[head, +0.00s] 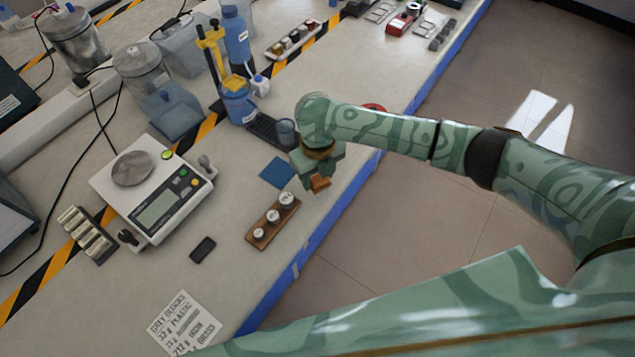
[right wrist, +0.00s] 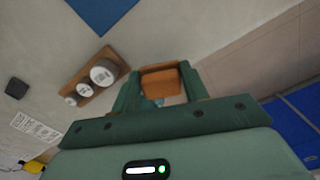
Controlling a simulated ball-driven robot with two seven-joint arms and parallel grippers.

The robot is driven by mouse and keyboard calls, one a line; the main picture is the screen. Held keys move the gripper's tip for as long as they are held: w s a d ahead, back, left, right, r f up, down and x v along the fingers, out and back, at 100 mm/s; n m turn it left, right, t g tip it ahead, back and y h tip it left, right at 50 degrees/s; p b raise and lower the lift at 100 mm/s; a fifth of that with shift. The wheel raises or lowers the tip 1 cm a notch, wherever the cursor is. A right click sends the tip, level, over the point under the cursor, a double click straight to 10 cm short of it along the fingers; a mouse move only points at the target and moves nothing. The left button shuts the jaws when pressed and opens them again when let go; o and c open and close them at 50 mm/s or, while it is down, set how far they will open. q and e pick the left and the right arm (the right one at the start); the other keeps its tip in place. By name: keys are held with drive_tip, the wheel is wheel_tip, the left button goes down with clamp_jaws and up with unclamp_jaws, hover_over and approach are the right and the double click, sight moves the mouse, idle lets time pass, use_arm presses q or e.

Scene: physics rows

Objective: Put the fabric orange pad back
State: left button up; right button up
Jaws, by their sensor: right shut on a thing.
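The orange pad (head: 320,184) is between the fingers of my right gripper (head: 319,180), near the table's front edge. In the right wrist view the pad (right wrist: 161,79) shows as an orange-brown block between the two green fingers of the right gripper (right wrist: 159,87), which is shut on it. It appears held above the table; the exact height is hard to tell. A flat blue pad (head: 277,172) lies on the table just left of the gripper. It also shows at the top of the right wrist view (right wrist: 103,12). My left gripper is not in view.
A wooden block with three weights (head: 272,222) stands close by, below and left of the gripper. A scale (head: 155,185), a small black item (head: 202,249) and a printed card (head: 184,324) lie farther left. A blue bottle (head: 238,104) stands behind. The blue table edge (head: 316,238) is near.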

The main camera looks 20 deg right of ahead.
sight(318, 182)
drive_tip(key=shift+w+d+f+b, duration=0.1)
drive_tip(key=shift+f+b, duration=0.1)
drive_tip(key=shift+f, duration=0.4)
drive_tip(key=shift+w+a+f+b, duration=0.1)
drive_tip(key=shift+f+b, duration=0.15)
drive_tip(key=shift+f, duration=0.35)
drive_tip(key=shift+w+d+f+b, duration=0.1)
drive_tip(key=shift+f+b, duration=0.1)
drive_tip(key=shift+f, duration=0.4)
drive_tip(key=shift+s+f, duration=0.1)
drive_tip(key=shift+f, duration=0.05)
drive_tip(key=o, duration=0.9)
wheel_tip(318, 182, up, 12)
drive_tip(key=p, duration=0.4)
drive_tip(key=shift+r+p, duration=0.2)
drive_tip(key=shift+p, duration=0.15)
